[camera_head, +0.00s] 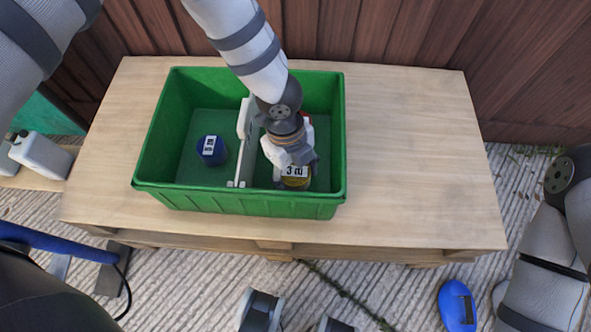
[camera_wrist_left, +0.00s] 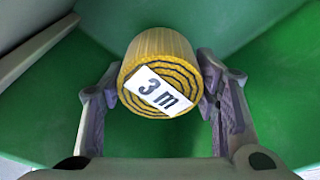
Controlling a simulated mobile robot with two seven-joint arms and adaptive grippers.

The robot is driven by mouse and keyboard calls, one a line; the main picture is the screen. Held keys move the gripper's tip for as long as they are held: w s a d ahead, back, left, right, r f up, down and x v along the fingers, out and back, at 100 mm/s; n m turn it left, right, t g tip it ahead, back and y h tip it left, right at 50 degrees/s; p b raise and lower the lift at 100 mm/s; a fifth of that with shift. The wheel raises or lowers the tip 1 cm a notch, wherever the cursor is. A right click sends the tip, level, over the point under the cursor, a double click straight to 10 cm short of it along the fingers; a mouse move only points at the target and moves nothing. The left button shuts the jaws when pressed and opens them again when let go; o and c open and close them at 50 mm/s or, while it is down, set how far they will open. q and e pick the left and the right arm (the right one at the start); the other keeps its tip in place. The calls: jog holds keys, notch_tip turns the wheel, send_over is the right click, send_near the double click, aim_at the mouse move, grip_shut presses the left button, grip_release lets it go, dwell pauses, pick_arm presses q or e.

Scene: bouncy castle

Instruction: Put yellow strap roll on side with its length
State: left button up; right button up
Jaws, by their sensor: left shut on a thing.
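The yellow strap roll (camera_head: 296,183) carries a white "3 m" label and is in the right compartment of the green crate (camera_head: 240,201). My left gripper (camera_head: 294,168) reaches down into that compartment and is shut on the roll. In the left wrist view the roll (camera_wrist_left: 160,72) sits between the two fingers, its spiral end with the label facing the camera. I cannot tell whether it touches the crate floor. A blue strap roll (camera_head: 211,150) with a white label stands in the left compartment. My right arm is at the right edge; its gripper is not in view.
A pale divider (camera_head: 243,150) splits the crate. Something red (camera_head: 305,119) shows partly behind my left gripper. The crate stands on a wooden pallet table (camera_head: 410,150) with free room to the right. A wooden wall is behind. A blue object (camera_head: 457,305) lies on the ground.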

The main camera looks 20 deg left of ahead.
aim_at(291, 168)
pick_arm(q)
notch_tip(291, 168, down, 5)
jog(key=shift+f+b, duration=0.2)
jog(key=shift+b, duration=0.2)
jog(key=o, duration=0.8)
jog(key=shift+f, duration=0.1)
jog(key=o, duration=0.5)
jog(key=r, duration=0.4)
jog(key=a+r+p, duration=0.1)
jog(key=r, duration=0.3)
jog(key=w+r+p, duration=0.1)
jog(key=r, duration=0.3)
jog(key=shift+a+r, duration=0.15)
jog(key=shift+a, duration=0.15)
